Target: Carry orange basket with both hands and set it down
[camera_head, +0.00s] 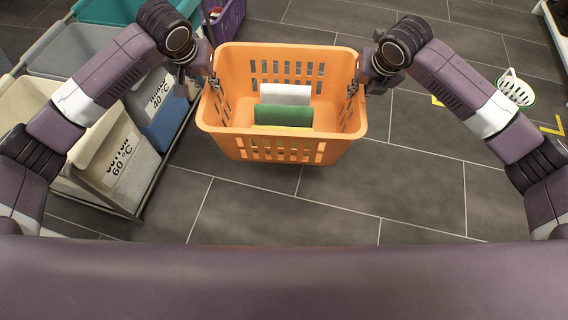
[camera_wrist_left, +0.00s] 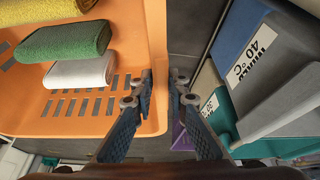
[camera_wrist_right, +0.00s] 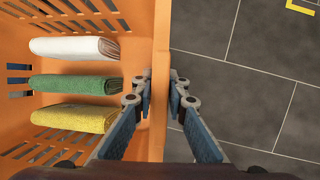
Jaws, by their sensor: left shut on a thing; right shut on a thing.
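The orange basket (camera_head: 275,150) hangs level between my two arms, above the tiled floor.
Laundry bins stand close at left: a cream one marked cotton 60 °C (camera_head: 110,150), a blue one marked 40 °C (camera_head: 160,105) and a teal one (camera_head: 105,12). A purple basket (camera_head: 229,20) is behind. A small white-green basket (camera_head: 515,88) and yellow floor marks (camera_head: 552,126) lie right. Floor (camera_head: 410,190) is clear.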

